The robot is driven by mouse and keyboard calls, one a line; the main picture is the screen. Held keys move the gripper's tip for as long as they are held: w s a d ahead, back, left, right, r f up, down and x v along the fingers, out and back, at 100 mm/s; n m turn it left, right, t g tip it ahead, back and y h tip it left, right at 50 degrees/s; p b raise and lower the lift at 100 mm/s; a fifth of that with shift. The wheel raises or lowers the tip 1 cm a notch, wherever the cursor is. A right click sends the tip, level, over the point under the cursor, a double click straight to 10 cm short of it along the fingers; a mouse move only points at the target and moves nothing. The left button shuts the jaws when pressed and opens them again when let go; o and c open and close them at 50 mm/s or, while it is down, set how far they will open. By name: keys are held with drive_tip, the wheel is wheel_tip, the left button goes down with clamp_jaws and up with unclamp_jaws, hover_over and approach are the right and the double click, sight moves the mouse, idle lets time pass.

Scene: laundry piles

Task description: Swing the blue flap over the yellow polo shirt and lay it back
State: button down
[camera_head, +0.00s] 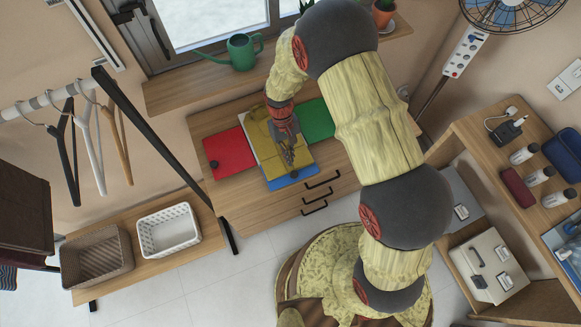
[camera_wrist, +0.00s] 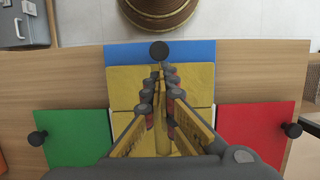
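The yellow polo shirt (camera_head: 258,137) lies folded flat in the middle of a folding board; in the wrist view its cloth (camera_wrist: 197,82) shows around my fingers. The blue flap (camera_head: 291,179) lies flat at the shirt's near edge in the head view. In the wrist view the blue flap (camera_wrist: 193,51) is at the top, with a black knob (camera_wrist: 159,50). My gripper (camera_head: 289,158) points down over the shirt, near the blue flap. In the wrist view its fingertips (camera_wrist: 162,70) come together just short of the knob, with nothing seen between them.
The red flap (camera_head: 229,153) and green flap (camera_head: 317,120) lie open on either side. The board rests on a wooden drawer cabinet (camera_head: 252,208). A white basket (camera_head: 168,230) and a brown basket (camera_head: 96,256) stand on a low bench. A shelf with bottles is at right.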

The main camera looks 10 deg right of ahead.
drive_tip(key=shift+s+d+f+t+b, duration=0.25)
drive_tip(key=shift+s+f+t+b, duration=0.25)
drive_tip(key=shift+s+f, duration=0.4)
